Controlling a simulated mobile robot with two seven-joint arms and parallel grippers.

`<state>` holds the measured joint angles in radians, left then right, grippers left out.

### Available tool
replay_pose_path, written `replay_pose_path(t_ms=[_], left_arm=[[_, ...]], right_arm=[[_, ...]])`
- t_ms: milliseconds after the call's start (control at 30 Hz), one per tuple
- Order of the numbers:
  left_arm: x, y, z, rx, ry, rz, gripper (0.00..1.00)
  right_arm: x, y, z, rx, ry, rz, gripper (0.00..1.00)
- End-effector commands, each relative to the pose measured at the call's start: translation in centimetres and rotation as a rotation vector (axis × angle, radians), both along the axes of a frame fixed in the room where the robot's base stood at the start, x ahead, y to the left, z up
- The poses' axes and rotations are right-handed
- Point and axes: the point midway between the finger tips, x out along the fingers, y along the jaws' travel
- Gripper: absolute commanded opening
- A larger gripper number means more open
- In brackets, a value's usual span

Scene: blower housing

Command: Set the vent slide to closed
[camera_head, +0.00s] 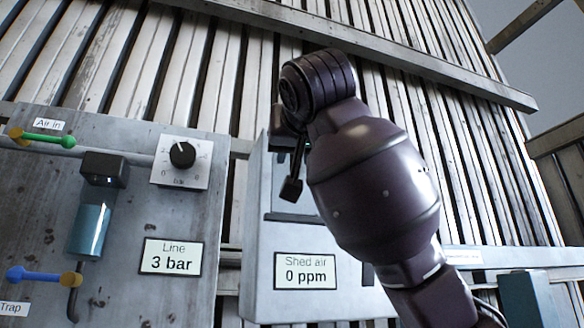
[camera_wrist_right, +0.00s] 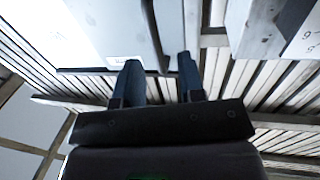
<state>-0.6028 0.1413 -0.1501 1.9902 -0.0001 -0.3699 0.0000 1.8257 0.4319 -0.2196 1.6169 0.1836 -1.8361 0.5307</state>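I cannot pick out a part that is clearly the vent slide. A pale grey box (camera_head: 262,270) with a "Shed air 0 ppm" label (camera_head: 304,271) has a recessed grey panel, partly hidden by my right arm. A small dark block (camera_head: 291,189) hangs on a thin dark link before that panel; I cannot tell whether it belongs to the box or to my gripper. In the right wrist view my right gripper (camera_wrist_right: 158,66) has its two blue-black fingers apart, with nothing clearly held between them. A pale panel edge lies beyond the fingertips. My left gripper is out of view.
A grey board (camera_head: 125,215) at left carries a dial (camera_head: 181,156), a "Line 3 bar" label (camera_head: 172,258), a blue filter bowl (camera_head: 90,228), a green-yellow handle (camera_head: 42,138) and a blue-yellow handle (camera_head: 44,276). A slatted wall (camera_head: 200,70) stands behind.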

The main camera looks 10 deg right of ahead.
Motion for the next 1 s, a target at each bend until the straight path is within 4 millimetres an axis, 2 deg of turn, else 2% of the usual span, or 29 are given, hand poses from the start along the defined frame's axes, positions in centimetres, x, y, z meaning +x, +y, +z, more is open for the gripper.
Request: replay_pose_path(t_ms=[200,400,1000], left_arm=[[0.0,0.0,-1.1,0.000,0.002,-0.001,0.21],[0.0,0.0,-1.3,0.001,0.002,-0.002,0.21],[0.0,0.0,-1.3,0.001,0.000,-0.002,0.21]], right_arm=[[-3.6,0.1,-0.1,-0.001,-0.002,0.002,0.36],[-5.2,0.1,0.0,0.000,-0.002,0.002,0.36],[-5.5,0.1,0.0,0.000,0.000,0.001,0.36]])
